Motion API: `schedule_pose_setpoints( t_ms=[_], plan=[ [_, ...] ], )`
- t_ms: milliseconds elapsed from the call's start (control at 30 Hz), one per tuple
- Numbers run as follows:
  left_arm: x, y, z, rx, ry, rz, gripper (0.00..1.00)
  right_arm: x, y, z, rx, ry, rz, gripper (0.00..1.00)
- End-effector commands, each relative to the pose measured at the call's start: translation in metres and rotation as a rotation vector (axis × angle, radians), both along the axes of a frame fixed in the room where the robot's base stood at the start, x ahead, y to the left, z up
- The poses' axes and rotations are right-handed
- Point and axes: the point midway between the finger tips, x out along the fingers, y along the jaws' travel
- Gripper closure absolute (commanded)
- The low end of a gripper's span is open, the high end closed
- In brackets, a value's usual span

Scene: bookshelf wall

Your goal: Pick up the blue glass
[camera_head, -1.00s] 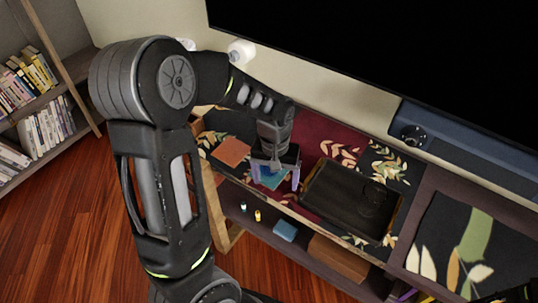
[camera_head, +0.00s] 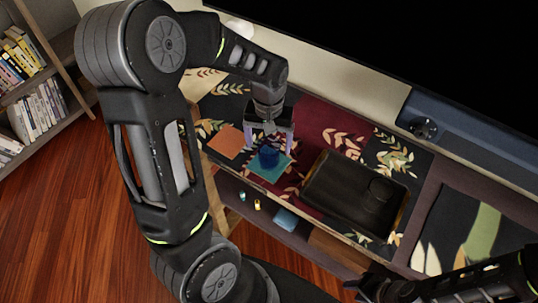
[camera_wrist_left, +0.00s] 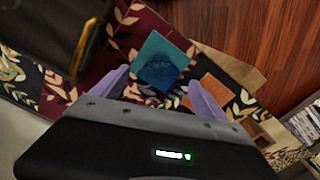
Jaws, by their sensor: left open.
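The blue glass (camera_head: 268,157) stands on a teal square coaster (camera_head: 277,173) on the patterned cabinet top. In the left wrist view the glass (camera_wrist_left: 162,68) looks dark blue, on the teal coaster (camera_wrist_left: 168,45), lined up between the fingers but further out. My left gripper (camera_head: 269,146) is open and empty, with its purple fingers just behind and above the glass in the head view. It also shows in the left wrist view (camera_wrist_left: 158,92). My right gripper (camera_head: 378,287) is at the lower right, dark and partly cut off; its jaws are unclear.
An orange square coaster (camera_head: 226,142) lies left of the glass. A black tray (camera_head: 340,196) lies to its right. Small items and a blue box (camera_head: 286,220) sit on the shelf below. A large screen (camera_head: 420,50) and blue bar (camera_head: 455,135) are behind.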

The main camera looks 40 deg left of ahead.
Motion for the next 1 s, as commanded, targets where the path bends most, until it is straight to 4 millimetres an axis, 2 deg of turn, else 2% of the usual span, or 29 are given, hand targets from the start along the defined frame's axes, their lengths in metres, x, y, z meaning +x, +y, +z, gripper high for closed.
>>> schedule_pose_setpoints(
  t_ms=[133, 467, 567, 800, 1000],
  plan=[
    [0.000, 0.000, -0.014, 0.000, 0.001, 0.000, 0.16, 0.000, 0.000, 0.000, 0.000, 0.000, 0.000, 0.64],
    [0.000, 0.000, -0.017, 0.000, 0.001, 0.000, 0.16, 0.000, 0.000, 0.000, 0.000, 0.000, 0.000, 0.64],
    [0.000, 0.000, -0.025, 0.000, 0.003, 0.000, 0.16, 0.000, 0.000, 0.001, 0.000, 0.000, 0.000, 0.64],
    [0.002, 0.001, -0.060, 0.001, 0.004, 0.000, 0.16, 0.000, 0.000, 0.004, 0.000, 0.000, 0.000, 0.64],
    [0.003, 0.001, -0.067, 0.000, -0.001, 0.000, 0.16, 0.000, 0.000, 0.004, 0.000, 0.000, 0.000, 0.64]
  ],
)
